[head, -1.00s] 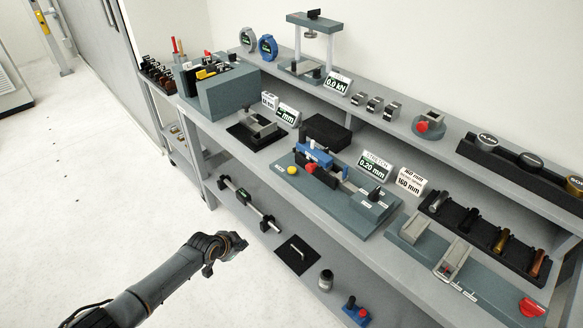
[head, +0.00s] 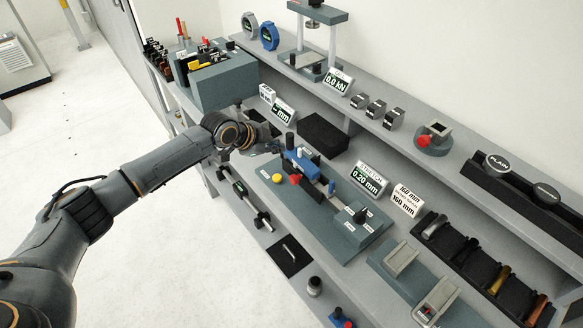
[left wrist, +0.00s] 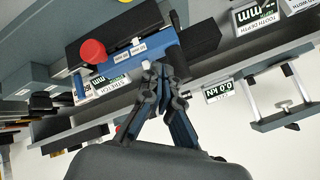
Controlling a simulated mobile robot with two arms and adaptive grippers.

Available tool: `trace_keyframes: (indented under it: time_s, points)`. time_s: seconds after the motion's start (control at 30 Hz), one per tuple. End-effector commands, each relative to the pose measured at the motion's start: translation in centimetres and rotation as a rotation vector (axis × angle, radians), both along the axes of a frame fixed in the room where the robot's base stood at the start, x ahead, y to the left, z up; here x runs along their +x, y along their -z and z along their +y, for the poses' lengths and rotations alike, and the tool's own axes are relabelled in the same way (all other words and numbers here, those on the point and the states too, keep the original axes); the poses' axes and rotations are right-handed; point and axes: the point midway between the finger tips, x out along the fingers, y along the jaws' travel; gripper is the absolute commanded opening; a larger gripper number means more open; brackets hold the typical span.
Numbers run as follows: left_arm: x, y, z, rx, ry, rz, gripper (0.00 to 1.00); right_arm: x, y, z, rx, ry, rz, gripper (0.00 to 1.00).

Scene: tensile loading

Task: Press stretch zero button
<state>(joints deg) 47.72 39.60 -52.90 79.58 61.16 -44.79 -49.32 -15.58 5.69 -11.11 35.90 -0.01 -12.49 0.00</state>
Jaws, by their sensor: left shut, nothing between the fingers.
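The stretch rig is a teal base plate (head: 345,243) on the bench in the head view, with a blue clamp (head: 300,160), a red knob (head: 295,179) and a yellow button (head: 278,178) at its left end. The stretch display (head: 369,180) behind it reads 0.20 mm. I cannot read which button is the zero one. My left gripper (head: 274,147) is shut and empty, just left of the blue clamp and above the bench. In the left wrist view, its closed fingertips (left wrist: 158,70) are near the blue clamp (left wrist: 128,64) and red knob (left wrist: 93,52). My right gripper is out of view.
A black block (head: 323,136) lies behind the clamp. A load frame (head: 318,15) stands on the upper shelf with a 0.0 kN display (head: 338,82). A black specimen rack (head: 480,262) is at right. A large teal box (head: 222,82) stands at left.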

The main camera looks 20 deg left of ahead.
Motion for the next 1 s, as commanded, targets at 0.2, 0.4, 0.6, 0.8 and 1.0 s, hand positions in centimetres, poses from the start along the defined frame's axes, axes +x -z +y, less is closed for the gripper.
trace_keyframes:
  time_s: [0.2,0.4,0.6,0.8,1.0]
  points:
    - [0.0,0.0,0.1,0.001,-0.001,0.0,0.0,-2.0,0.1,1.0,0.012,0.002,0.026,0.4]
    - [0.0,0.2,0.0,0.0,-0.001,-0.001,0.0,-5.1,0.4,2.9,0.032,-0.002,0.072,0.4]
    - [0.0,1.5,0.0,-0.001,-0.001,0.0,0.0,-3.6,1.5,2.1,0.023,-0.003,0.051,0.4]
    - [0.0,4.1,0.1,0.0,-0.001,0.001,0.0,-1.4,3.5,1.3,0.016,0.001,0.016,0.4]
    - [-0.1,7.0,0.1,0.0,-0.002,0.0,0.0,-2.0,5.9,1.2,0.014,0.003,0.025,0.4]
